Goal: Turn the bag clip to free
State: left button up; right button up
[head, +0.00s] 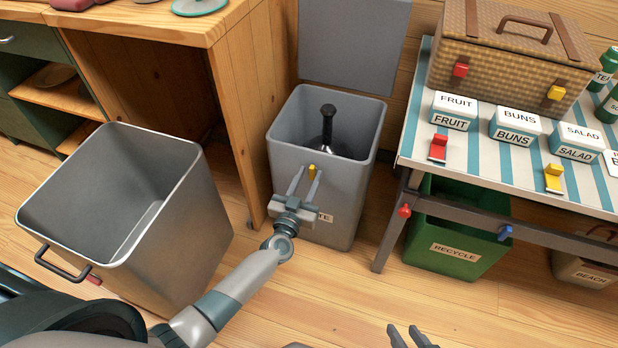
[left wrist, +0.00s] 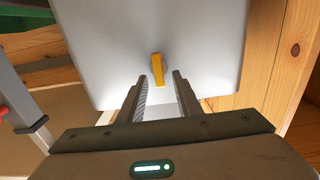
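A small yellow clip (head: 311,171) sits on the front wall of the grey waste bin (head: 285,165), below its rim. In the left wrist view the yellow clip (left wrist: 157,70) stands roughly upright against the pale bin wall. My left gripper (head: 305,178) is open in front of the bin. Its fingertips (left wrist: 164,76) lie to either side of the clip's lower end in the picture, with a gap on each side. I cannot tell whether they have reached its depth. My right gripper (head: 408,333) shows only its fingers at the bottom edge, apart and empty.
An open metal bin (head: 180,225) stands left, beside a wooden bench (head: 150,25). A striped table (head: 480,150) with a basket, signs and other red and yellow clips stands right, over a green recycle bin (head: 455,245). A dark plunger-like object (head: 327,125) shows in the grey bin.

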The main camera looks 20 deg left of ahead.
pick_arm(q)
jog(key=shift+w, duration=0.25)
jog(key=c, duration=0.7)
grip_shut()
